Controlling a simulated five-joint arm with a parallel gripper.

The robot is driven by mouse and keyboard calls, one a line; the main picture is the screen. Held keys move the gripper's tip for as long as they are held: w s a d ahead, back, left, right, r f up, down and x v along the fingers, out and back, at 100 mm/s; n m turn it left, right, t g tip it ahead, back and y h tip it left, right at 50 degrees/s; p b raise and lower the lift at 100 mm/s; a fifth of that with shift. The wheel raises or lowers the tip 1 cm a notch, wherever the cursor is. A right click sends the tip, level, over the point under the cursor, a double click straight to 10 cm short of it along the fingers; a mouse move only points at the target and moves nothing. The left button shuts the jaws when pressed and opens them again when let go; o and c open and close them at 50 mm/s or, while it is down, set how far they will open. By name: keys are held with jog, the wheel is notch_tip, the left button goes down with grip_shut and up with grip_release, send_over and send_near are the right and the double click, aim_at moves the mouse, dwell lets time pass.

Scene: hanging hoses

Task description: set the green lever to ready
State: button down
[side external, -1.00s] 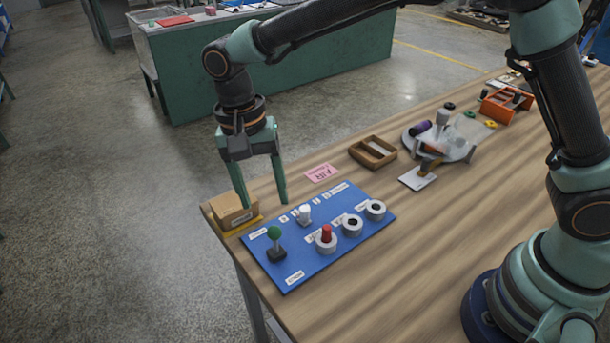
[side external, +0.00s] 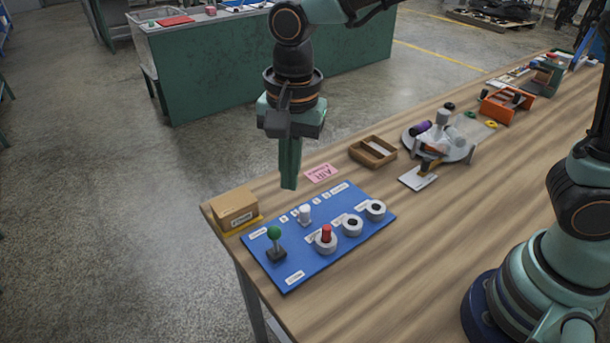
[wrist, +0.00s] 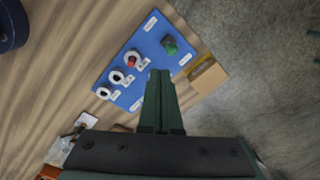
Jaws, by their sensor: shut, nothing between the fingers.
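The green lever (side external: 275,238) is a green ball on a short stem with a dark base, at the left end of the blue panel (side external: 291,272). It also shows in the wrist view (wrist: 169,45). Small labels lie on the panel on either side of the lever; their words are too small to read surely. My gripper (side external: 289,187) is shut and empty. It hangs above the far edge of the panel, apart from the lever, which is lower and to the left in the side view. In the wrist view the closed fingers point toward the panel.
The panel also carries a white knob (side external: 304,214), a red plug in a ring (side external: 326,236) and two grey rings (side external: 352,224). A cardboard box (side external: 236,209) stands left of the panel. A wooden tray (side external: 373,151) and a pink card (side external: 320,173) lie behind. The near tabletop is clear.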

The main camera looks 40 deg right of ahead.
jog(key=s+d+m+t+y, duration=0.1)
jog(key=s+d+m+t, duration=0.15)
jog(key=s+d, duration=0.2)
jog(key=m, duration=0.1)
send_over(276, 242)
jog(key=s+d, duration=0.2)
notch_tip(276, 242, down, 11)
jog(key=shift+w+r, duration=0.15)
jog(key=shift+w, duration=0.25)
dwell(0.6)
jog(key=shift+w, duration=2.2)
jog(key=shift+s, duration=0.1)
